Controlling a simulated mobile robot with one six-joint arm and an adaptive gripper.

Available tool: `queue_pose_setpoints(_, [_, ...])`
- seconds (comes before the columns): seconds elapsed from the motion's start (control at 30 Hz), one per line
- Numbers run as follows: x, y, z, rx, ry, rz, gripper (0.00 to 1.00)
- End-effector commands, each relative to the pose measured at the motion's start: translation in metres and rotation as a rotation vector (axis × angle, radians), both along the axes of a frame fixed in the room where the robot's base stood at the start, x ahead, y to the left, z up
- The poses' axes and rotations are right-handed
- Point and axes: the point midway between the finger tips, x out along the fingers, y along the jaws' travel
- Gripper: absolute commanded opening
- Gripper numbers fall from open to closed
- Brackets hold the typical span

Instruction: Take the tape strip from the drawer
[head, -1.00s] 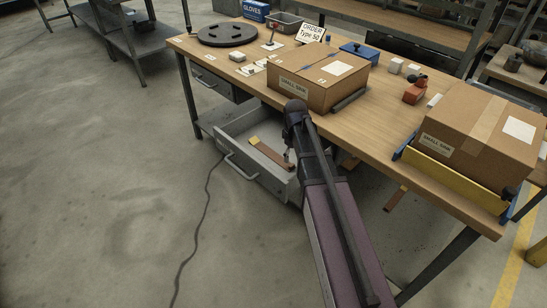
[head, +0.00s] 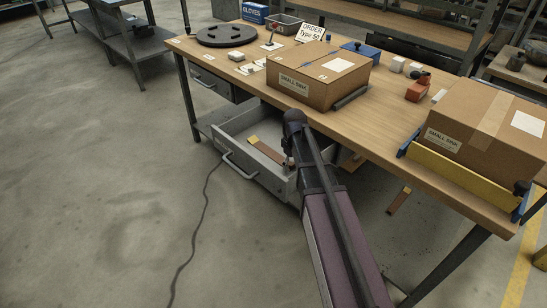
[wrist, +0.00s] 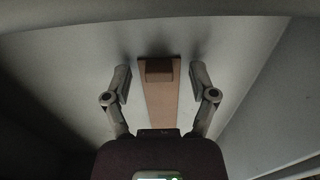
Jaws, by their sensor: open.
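The brown tape strip (head: 267,151) with a yellowish end lies in the open grey drawer (head: 232,165). In the wrist view the strip (wrist: 161,105) runs lengthwise between my fingers, with a darker raised piece near its far end. My gripper (wrist: 160,82) is open, with one finger on each side of the strip and a gap on both sides. In the head view my gripper (head: 290,163) is inside the drawer at the strip's near right end. My arm hides the drawer's right part and some of the gripper. I cannot tell the fingertips' height above the drawer floor.
The wooden workbench (head: 380,125) stands above the drawer. A small cardboard box (head: 318,82) sits near its front edge over the drawer, and a larger box (head: 475,130) is at right. Drawer walls surround the gripper.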

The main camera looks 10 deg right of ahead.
Motion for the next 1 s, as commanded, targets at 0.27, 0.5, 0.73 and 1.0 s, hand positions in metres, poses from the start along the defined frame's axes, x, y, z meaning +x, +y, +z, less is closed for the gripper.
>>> queue_pose_setpoints(0.27, [0.0000, 0.0004, 0.0003, 0.000, 0.000, 0.001, 0.74])
queue_pose_setpoints(0.5, [-0.0001, 0.0006, 0.0003, 0.000, 0.000, 0.001, 0.48])
queue_pose_setpoints(0.73, [-0.0001, 0.0008, 0.0002, 0.000, 0.000, 0.001, 0.08])
queue_pose_setpoints(1.0, [-0.0001, 0.0010, 0.0002, 0.000, 0.000, 0.001, 0.08])
